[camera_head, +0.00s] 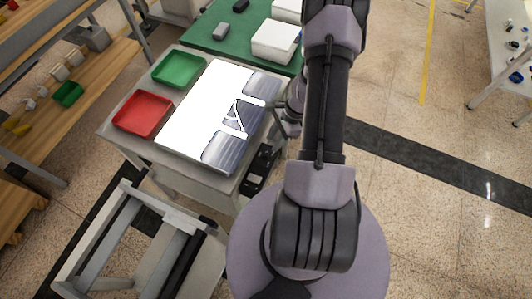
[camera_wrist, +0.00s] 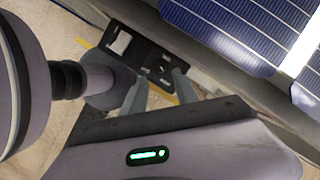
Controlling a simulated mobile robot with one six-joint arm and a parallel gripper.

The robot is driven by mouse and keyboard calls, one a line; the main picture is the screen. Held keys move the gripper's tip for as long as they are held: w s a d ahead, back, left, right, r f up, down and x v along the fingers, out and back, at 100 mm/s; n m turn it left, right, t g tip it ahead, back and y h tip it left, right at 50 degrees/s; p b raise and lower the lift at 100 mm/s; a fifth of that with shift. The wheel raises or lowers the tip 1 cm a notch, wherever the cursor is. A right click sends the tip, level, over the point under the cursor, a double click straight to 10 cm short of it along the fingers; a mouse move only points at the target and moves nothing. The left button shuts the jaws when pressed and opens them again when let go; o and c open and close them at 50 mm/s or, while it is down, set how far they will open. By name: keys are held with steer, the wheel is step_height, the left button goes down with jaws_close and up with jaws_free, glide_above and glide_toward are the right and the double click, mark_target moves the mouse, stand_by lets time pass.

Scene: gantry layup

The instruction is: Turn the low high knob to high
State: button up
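A black control panel (camera_wrist: 140,48) with a white label and small white marks is on the side of the workbench in the wrist view. It also shows in the head view (camera_head: 258,172), below the bench's right edge. I cannot make out the low high knob or its setting; it may be among the small details near the fingertips. My gripper (camera_wrist: 158,80) points at the panel with its two grey fingers apart and nothing seen between them. I cannot tell whether a finger touches the panel. In the head view my arm largely hides the gripper.
Solar cell strips (camera_head: 226,150) lie on a white sheet (camera_head: 195,105) on the bench, beside a red tray (camera_head: 143,114) and a green tray (camera_head: 179,70). A green-topped table (camera_head: 205,38) stands behind. A grey frame (camera_head: 150,245) stands in front. Floor at right is open.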

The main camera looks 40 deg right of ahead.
mark_target(266, 154)
steer(key=b+x, duration=0.2)
steer(key=x, duration=0.5)
steer(key=shift+f, duration=0.2)
steer(key=shift+c, duration=0.2)
jaws_close()
steer(key=shift+b, duration=0.3)
